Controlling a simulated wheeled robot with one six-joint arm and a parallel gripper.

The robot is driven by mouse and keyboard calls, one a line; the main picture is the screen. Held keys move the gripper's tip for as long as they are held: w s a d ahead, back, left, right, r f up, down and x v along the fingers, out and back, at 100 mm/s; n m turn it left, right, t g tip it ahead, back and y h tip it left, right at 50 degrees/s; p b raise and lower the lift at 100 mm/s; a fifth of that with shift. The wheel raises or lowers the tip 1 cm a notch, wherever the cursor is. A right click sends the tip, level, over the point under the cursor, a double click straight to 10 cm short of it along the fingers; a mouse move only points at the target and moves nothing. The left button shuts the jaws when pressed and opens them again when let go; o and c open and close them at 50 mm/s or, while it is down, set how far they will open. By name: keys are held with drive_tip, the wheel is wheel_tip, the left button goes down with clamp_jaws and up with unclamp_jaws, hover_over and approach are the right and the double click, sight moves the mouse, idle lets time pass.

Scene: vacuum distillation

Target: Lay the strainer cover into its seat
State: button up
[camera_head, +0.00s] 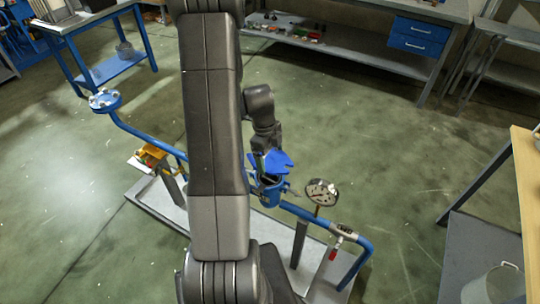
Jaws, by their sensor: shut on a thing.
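The blue strainer cover (281,160) is a flat plate with a lobed outline, held in my gripper (264,152) just above the strainer body. It looks tilted. The blue strainer body (269,190) sits in the blue pipe line, and its dark round opening, the seat, shows just below the cover. My gripper points down and is shut on the cover; its fingers are small and partly hidden. Whether the cover touches the rim of the seat I cannot tell.
A pressure gauge (321,192) stands right of the strainer. A red-handled valve (336,246) and blue pipe (362,258) lie beyond it. A yellow part (152,156) is on the left. A grey skid tray (154,199) lies below. The green floor around is mostly clear.

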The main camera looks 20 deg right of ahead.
sight(269, 160)
wheel_tip(269, 160, down, 6)
drive_tip(key=b, duration=0.6)
drive_tip(key=shift+r, duration=0.1)
drive_tip(key=shift+b, duration=0.9)
idle(1.9)
drive_tip(key=shift+f+b, duration=0.8)
drive_tip(key=shift+b, duration=0.15)
drive_tip(key=o, duration=1.5)
drive_tip(key=r, duration=0.4)
drive_tip(key=w+a+r, duration=0.1)
drive_tip(key=r, duration=0.8)
drive_tip(key=shift+w+a+r, duration=0.25)
drive_tip(key=shift+r, duration=0.1)
